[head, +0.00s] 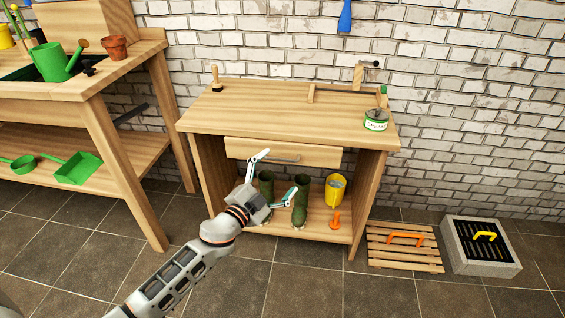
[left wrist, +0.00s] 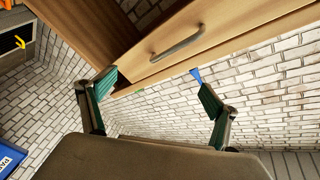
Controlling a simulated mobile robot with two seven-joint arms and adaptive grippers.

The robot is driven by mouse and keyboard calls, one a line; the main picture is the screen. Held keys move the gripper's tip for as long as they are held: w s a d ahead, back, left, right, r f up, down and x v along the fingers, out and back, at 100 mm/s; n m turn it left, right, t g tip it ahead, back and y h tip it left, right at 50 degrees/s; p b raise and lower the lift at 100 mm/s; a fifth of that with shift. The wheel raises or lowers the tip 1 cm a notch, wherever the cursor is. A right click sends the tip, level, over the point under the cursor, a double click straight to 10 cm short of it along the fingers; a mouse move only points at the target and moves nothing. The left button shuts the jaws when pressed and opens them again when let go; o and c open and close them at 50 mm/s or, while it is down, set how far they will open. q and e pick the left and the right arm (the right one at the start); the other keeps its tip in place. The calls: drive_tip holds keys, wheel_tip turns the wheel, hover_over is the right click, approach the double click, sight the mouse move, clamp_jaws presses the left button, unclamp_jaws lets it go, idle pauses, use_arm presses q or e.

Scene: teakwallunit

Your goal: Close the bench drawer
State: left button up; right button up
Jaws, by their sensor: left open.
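The wooden bench (head: 245,100) stands against the brick wall in the head view. Its drawer front (head: 240,148) is below the top and seems to stand out a little; how far is hard to judge. A grey bar handle (head: 285,160) is on the front. My left gripper (head: 276,178) is open and empty in front of the drawer, one finger overlapping the front left of the handle. In the left wrist view the drawer front (left wrist: 225,42) and handle (left wrist: 178,42) lie beyond the open fingers (left wrist: 155,86). I cannot tell whether they touch. My right gripper is out of view.
Green boots (head: 300,200), a yellow can (head: 335,188) and an orange object (head: 335,220) stand on the lower shelf. A slatted crate (head: 400,262) and a grey box (head: 480,260) are on the floor at right. A potting table (head: 120,75) is at left.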

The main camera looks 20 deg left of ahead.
sight(281, 159)
use_arm(q)
drive_tip(key=w+a+n+y, duration=0.1)
drive_tip(key=w+n+y, duration=0.1)
drive_tip(key=n, duration=0.3)
drive_tip(key=w+f+n+y+b, duration=0.1)
drive_tip(key=w+n+y, duration=0.2)
drive_tip(key=n, duration=0.1)
drive_tip(key=w+a+n+y+b, duration=0.1)
drive_tip(key=w+n+y, duration=0.1)
drive_tip(key=n, duration=0.3)
drive_tip(key=shift+w+a+f+n+g+y, duration=0.2)
drive_tip(key=shift+a+n+g+y, duration=0.1)
drive_tip(key=shift+g+y, duration=0.1)
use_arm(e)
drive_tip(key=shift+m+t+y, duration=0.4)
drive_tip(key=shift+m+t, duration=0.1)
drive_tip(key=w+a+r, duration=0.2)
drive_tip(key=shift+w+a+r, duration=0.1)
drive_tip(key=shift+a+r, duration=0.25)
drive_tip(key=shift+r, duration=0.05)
